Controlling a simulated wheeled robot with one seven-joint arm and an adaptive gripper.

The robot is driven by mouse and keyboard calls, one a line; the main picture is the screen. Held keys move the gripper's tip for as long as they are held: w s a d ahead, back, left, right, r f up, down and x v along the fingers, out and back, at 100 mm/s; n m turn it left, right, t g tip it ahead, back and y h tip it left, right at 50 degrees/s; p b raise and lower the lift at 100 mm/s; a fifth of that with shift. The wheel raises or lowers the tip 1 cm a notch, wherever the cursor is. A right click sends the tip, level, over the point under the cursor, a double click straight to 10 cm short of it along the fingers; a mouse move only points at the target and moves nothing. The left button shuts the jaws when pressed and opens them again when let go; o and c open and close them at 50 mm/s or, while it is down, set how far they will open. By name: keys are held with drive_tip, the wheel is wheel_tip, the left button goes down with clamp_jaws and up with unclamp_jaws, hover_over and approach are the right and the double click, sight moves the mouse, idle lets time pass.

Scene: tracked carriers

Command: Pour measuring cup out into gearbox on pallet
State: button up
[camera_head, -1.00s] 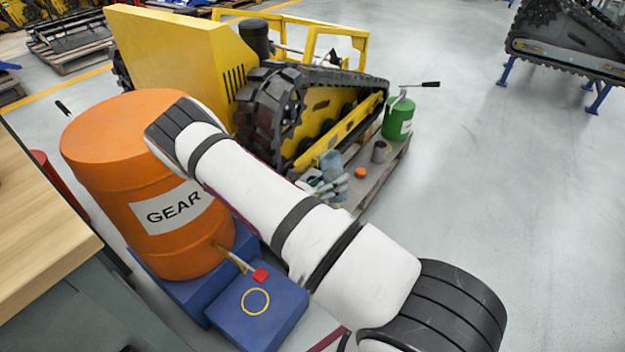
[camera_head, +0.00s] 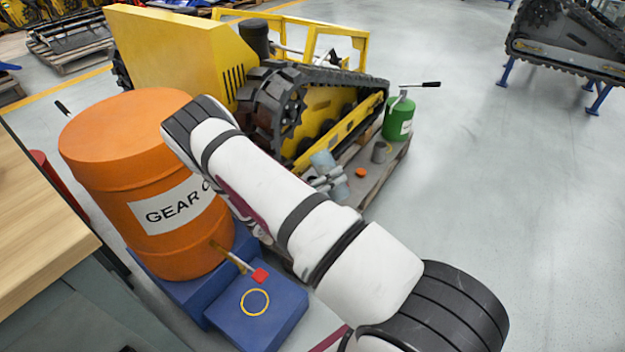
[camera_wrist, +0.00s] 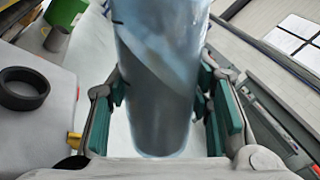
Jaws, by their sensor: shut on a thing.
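The measuring cup (camera_head: 321,160) is a bluish-grey see-through cylinder. It fills the middle of the wrist view (camera_wrist: 156,85), where a slanting line crosses its wall between lighter and darker parts. My gripper (camera_head: 326,176) is shut on it, with green-padded fingers on both sides in the wrist view (camera_wrist: 162,110). The cup is above the near part of the pallet (camera_head: 397,158). A short grey cylinder with an open top (camera_head: 380,152) stands on the pallet, right of the cup, apart from it. I cannot tell which part is the gearbox. No stream of liquid shows.
A small orange disc (camera_head: 361,173) and a green can with a spout (camera_head: 398,118) are on the pallet. The yellow tracked carrier (camera_head: 325,110) stands behind. An orange gear-oil drum (camera_head: 135,180) is at left. A black ring (camera_wrist: 22,88) shows in the wrist view.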

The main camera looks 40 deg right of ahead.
drive_tip(key=shift+s+f+n, duration=0.15)
drive_tip(key=shift+f+n, duration=0.15)
drive_tip(key=shift+n, duration=0.7)
drive_tip(key=shift+s+f+n, duration=0.15)
drive_tip(key=shift+f+n, duration=0.1)
drive_tip(key=shift+n, duration=0.75)
idle(0.3)
drive_tip(key=shift+f+n+t, duration=0.35)
drive_tip(key=shift+n+t, duration=0.15)
drive_tip(key=shift+n, duration=0.5)
idle(2.4)
drive_tip(key=shift+n, duration=0.5)
idle(1.8)
